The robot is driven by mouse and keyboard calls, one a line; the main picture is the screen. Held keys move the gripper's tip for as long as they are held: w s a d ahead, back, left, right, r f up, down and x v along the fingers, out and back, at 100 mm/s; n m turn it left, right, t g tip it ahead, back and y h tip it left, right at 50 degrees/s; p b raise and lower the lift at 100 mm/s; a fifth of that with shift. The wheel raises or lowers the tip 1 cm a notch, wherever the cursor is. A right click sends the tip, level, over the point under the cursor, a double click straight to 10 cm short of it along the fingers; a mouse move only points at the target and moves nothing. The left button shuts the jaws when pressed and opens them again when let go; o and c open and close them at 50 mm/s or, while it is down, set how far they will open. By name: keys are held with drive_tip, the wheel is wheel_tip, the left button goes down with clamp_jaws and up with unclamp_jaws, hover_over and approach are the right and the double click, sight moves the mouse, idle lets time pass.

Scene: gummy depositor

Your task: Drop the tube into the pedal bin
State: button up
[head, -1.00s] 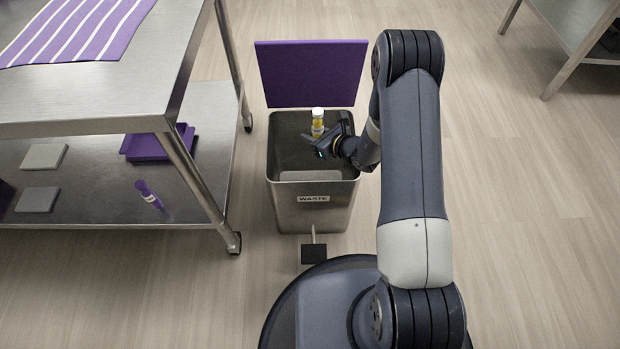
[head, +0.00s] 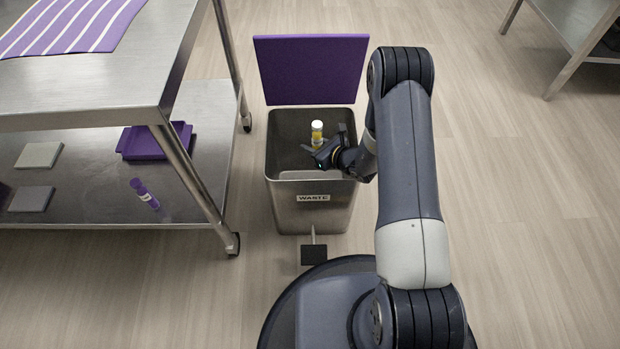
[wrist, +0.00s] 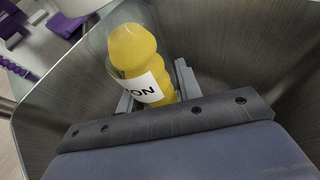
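The tube with yellow contents and a pale cap (head: 317,132) stands roughly upright within the mouth of the pedal bin. My gripper (head: 318,149) is shut around its lower part. In the wrist view the yellow tube (wrist: 137,55) sits between the two grey fingers, its white label partly readable as "ON". The metal pedal bin (head: 312,212) carries a "WASTE" label, and its purple lid (head: 311,70) stands open at the back. The bin walls surround the tube in the wrist view. The tube's lower end is hidden.
A steel table (head: 85,98) stands left of the bin. Its lower shelf holds a purple tray (head: 150,143), a purple tube (head: 145,194) and grey pads (head: 38,155). The black pedal (head: 314,255) is at the bin's front.

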sight(313, 133)
drive_tip(key=o, duration=0.5)
drive_tip(key=p+v, duration=0.2)
drive_tip(key=v, duration=0.9)
drive_tip(key=shift+p, duration=0.4)
drive_tip(key=shift+w+a, duration=0.1)
drive_tip(key=shift+a, duration=0.05)
drive_tip(key=b+x, duration=0.2)
drive_tip(key=x, duration=0.7)
drive_tip(key=shift+w+a+f+b, duration=0.15)
drive_tip(key=shift+a+f+b, duration=0.05)
drive_tip(key=shift+f+b, duration=0.2)
drive_tip(key=shift+w+a+r, duration=0.3)
drive_tip(key=shift+w+a, duration=0.1)
drive_tip(key=shift+w, duration=0.1)
drive_tip(key=shift+s+d+r+p, duration=0.1)
drive_tip(key=shift+r+p, duration=1.2)
drive_tip(key=shift+r, duration=1.3)
drive_tip(key=shift+f, duration=0.1)
